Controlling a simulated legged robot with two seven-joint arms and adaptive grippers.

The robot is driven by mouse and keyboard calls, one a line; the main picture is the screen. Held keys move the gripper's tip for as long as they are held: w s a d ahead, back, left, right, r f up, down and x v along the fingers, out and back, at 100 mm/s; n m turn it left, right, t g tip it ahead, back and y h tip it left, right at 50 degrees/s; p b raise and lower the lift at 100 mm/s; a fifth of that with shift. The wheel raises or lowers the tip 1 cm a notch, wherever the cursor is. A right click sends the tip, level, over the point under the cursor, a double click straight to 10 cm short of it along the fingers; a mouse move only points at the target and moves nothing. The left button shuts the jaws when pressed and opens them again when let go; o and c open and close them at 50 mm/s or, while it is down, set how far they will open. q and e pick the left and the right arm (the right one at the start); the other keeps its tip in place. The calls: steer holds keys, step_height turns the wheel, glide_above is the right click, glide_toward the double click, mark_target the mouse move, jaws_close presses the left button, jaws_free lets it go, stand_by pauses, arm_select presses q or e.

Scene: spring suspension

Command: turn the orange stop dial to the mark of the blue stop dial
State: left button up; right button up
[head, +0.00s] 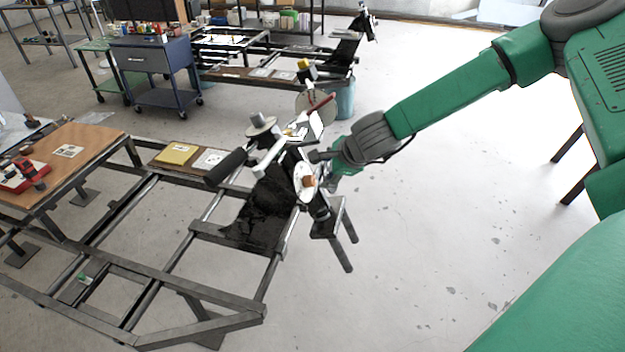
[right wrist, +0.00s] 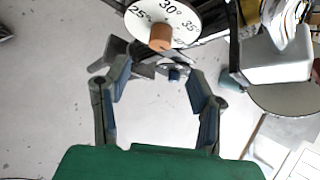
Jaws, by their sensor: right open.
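A white dial plate (right wrist: 165,14) with black degree marks, 25, 30 and 35 among them, is at the top of the right wrist view. An orange-brown knob (right wrist: 162,37) sticks out of its lower part. The same knob (head: 308,182) and plate show in the head view on the near metal frame. My right gripper (right wrist: 160,75) is open and empty, its fingers spread below the knob and apart from it. In the head view my right gripper (head: 335,162) is beside the dial, partly hidden. I cannot make out a blue dial for certain. My left gripper is not in view.
The near metal frame (head: 190,282) fills the lower left, with a black sheet (head: 262,215) by the dial. A wooden bench top (head: 78,160) stands left. A blue cart (head: 155,75) and a similar frame stand behind. Floor on the right is clear.

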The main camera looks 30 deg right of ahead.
mark_target(314, 180)
steer(key=x, duration=0.8)
steer(key=shift+d+f, duration=0.1)
steer(key=shift+w+a+f, duration=0.25)
steer(key=shift+w+f, duration=0.1)
steer(key=shift+f, duration=0.05)
steer(key=shift+d, duration=0.2)
jaws_close()
